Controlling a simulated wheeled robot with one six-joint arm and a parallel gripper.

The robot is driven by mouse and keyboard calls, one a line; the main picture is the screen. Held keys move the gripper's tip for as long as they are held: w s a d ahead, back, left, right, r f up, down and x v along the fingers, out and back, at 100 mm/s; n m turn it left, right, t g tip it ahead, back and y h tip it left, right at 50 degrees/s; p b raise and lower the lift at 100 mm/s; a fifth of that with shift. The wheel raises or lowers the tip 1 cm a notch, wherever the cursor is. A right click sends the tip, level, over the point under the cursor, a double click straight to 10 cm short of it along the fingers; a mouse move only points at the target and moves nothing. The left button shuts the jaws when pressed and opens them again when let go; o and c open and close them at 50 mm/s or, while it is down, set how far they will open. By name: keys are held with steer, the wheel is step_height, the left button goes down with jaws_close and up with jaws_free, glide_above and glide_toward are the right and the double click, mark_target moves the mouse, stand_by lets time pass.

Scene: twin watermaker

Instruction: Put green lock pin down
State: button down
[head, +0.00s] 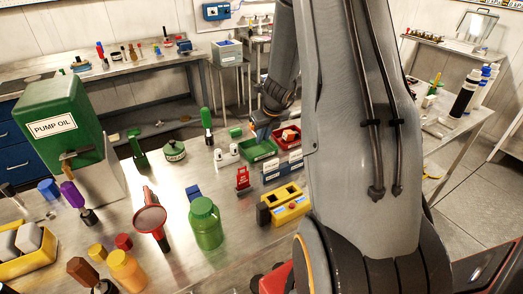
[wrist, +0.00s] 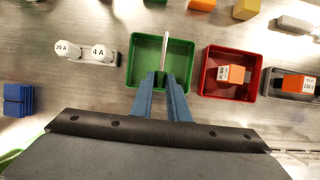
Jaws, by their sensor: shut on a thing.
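My gripper (wrist: 163,80) has blue fingers and is shut on the lock pin (wrist: 165,50). In the wrist view only a pale, slim rod of the pin shows beyond the fingertips; no green part of it can be made out. The gripper and pin are over the green tray (wrist: 133,62), whose floor looks otherwise empty. In the head view my gripper (head: 262,128) is above the green tray (head: 262,157), and the pin cannot be made out there. The height of the pin over the tray floor cannot be told.
A red tray (wrist: 207,58) holding an orange-and-white block (wrist: 236,74) stands right of the green tray. White fuses (wrist: 98,52) lie to the left. A blue block (wrist: 17,100) sits further left. A green jar (head: 206,225) and yellow block (head: 290,205) stand nearer.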

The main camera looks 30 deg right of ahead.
steer(key=shift+f+b, duration=1.05)
steer(key=shift+f, duration=1.75)
steer(key=shift+f, duration=0.2)
steer(key=c, duration=1.7)
jaws_free()
steer(key=shift+r, duration=0.15)
